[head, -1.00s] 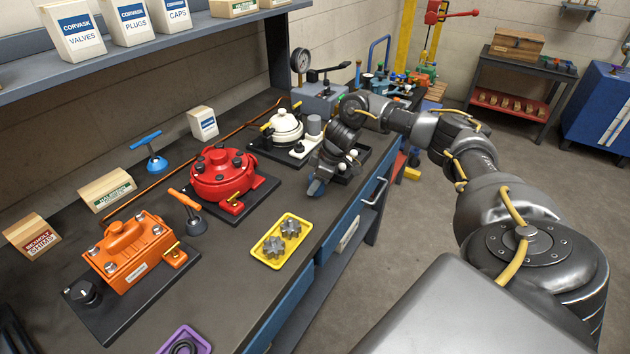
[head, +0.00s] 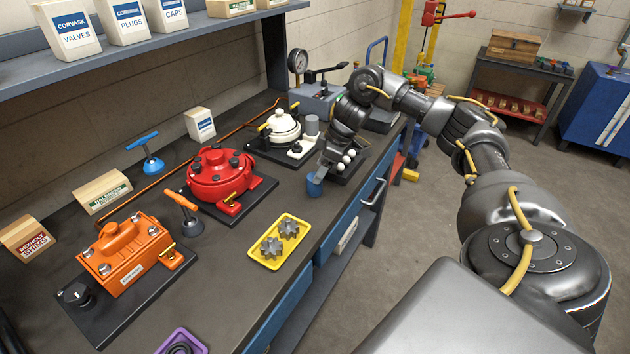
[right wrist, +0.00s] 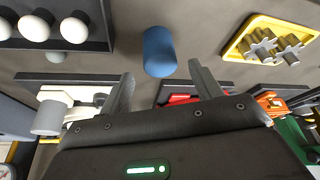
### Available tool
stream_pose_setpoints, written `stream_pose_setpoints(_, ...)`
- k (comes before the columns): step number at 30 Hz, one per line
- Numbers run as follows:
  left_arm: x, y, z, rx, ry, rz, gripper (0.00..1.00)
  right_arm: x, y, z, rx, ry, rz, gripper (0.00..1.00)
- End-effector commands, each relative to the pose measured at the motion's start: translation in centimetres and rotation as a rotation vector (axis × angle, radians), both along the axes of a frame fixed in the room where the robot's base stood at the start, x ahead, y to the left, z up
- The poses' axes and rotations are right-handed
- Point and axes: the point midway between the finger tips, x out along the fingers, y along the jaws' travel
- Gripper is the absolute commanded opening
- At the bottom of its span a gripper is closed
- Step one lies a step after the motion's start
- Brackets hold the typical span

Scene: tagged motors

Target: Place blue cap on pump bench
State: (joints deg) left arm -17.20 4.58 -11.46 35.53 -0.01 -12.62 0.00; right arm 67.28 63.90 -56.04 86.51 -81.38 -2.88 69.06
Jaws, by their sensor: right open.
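The blue cap (head: 315,185) is on the dark pump bench (head: 228,262), near its front edge. In the right wrist view the blue cap (right wrist: 160,52) shows as a small blue cylinder just beyond the fingertips. My right gripper (head: 322,171) is at the cap, reaching down from above and behind it. In the wrist view my right gripper (right wrist: 159,80) is open, one finger to each side of the cap's line, with nothing between them touching it that I can see. My left gripper is not in view.
A yellow tray (head: 264,263) with metal gears lies nearer. A black tray with white balls (head: 349,156) is just behind the gripper. The red pump (head: 218,175), white pump (head: 284,126) and orange pump (head: 125,255) stand on dark plates. Bare bench surrounds the cap.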

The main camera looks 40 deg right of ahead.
Motion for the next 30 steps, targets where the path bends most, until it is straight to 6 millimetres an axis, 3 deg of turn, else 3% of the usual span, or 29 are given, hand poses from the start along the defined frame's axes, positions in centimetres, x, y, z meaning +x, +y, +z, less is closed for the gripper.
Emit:
stream_pose_setpoints(3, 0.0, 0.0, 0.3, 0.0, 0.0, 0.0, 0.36, -0.7, -0.7, 2.6, -0.003, -0.005, 0.0, 0.64)
stream_pose_setpoints(9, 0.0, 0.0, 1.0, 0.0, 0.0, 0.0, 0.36, -1.5, -1.2, 4.9, -0.001, -0.002, 0.0, 0.64)
stream_pose_setpoints(30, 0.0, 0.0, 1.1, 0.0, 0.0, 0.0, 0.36, -1.7, -1.4, 5.3, 0.0, 0.0, 0.0, 0.64)
